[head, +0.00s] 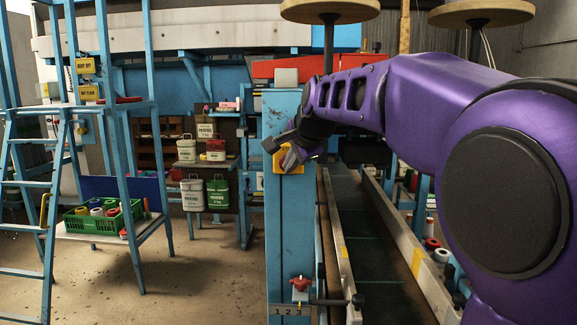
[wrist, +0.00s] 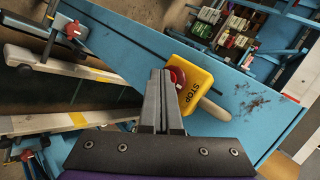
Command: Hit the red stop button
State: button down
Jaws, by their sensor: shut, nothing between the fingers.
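The red stop button (wrist: 177,76) sits on a yellow box (wrist: 196,86) marked STOP, fixed to a blue post (head: 277,220). In the wrist view my gripper (wrist: 160,75) is shut and empty, with its fingertips at the left side of the red button, partly covering it. I cannot tell whether the tips touch the button. In the head view the yellow box (head: 278,160) shows on the post, partly hidden behind my gripper (head: 290,158), and the red button is hidden there.
A conveyor channel (head: 366,240) with metal rails runs to the right of the post. A red-handled clamp (head: 300,284) sticks out low on the post. A blue ladder frame (head: 60,150) and a green crate (head: 104,220) stand at the left. The floor between is clear.

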jog(key=shift+s+b, duration=0.3)
jog(key=shift+s, duration=0.6)
jog(key=s+b, duration=0.2)
jog(key=s, duration=0.3)
jog(key=shift+a, duration=0.1)
dwell(0.4)
